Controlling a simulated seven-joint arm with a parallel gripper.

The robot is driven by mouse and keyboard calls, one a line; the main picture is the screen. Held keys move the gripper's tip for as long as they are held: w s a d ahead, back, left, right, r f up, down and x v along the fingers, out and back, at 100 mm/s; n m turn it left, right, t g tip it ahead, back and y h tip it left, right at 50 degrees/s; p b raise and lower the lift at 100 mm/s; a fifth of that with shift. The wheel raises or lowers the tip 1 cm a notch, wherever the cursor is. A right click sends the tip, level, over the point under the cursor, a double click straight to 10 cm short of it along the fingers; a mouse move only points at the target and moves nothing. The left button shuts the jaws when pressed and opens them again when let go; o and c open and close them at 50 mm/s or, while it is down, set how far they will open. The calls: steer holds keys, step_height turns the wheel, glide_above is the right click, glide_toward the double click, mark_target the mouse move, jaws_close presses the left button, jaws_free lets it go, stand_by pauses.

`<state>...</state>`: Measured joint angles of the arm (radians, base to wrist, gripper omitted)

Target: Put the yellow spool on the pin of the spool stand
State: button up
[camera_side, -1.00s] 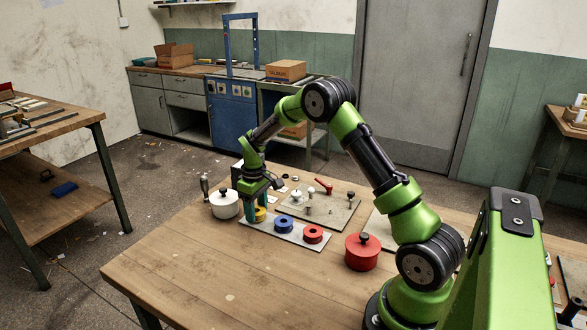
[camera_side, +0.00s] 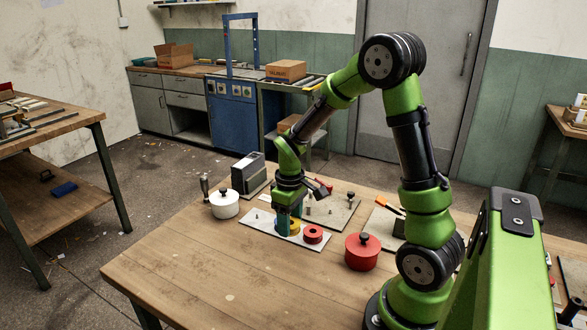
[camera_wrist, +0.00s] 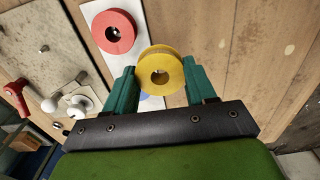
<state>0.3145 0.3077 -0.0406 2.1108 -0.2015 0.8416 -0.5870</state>
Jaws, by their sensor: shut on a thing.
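My gripper (camera_wrist: 163,88) is shut on the yellow spool (camera_wrist: 160,62), one green finger on each side of its rim. The spool's hole faces the wrist camera. In the side view my gripper (camera_side: 289,223) is low over the pale strip (camera_side: 258,218), with the yellow spool (camera_side: 295,227) partly hidden by a finger. A blue spool (camera_wrist: 144,96) shows only as a sliver beneath it. A red spool (camera_side: 313,234) sits on the strip to the right; it also shows in the wrist view (camera_wrist: 113,30). I cannot tell which post is the spool stand's pin.
A grey board (camera_side: 338,217) with metal posts and a red lever lies behind the strip. A white lidded pot (camera_side: 224,205) stands left, a red lidded pot (camera_side: 362,253) right. A dark box (camera_side: 248,173) stands behind. The table front is clear.

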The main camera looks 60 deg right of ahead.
steer(key=shift+s+d+f+m, duration=0.1)
steer(key=shift+s+d+m, duration=0.3)
steer(key=shift+s+d, duration=0.5)
steer(key=d+m, duration=0.1)
steer(key=d, duration=0.4)
steer(key=s+d+r+m, duration=0.1)
steer(key=d+m, duration=0.1)
steer(key=d, duration=0.3)
steer(key=s+d+m, duration=0.1)
steer(key=d+m, duration=0.1)
steer(key=d, duration=0.3)
steer(key=shift+s+d+r, duration=0.1)
steer(key=shift+s+r, duration=0.15)
steer(key=shift+r, duration=0.1)
steer(key=shift+w+d+r, duration=0.15)
steer(key=shift+r, duration=0.05)
steer(key=shift+f, duration=2.15)
steer(key=shift+f, duration=1.1)
steer(key=o, duration=1.1)
steer(key=shift+r, duration=0.1)
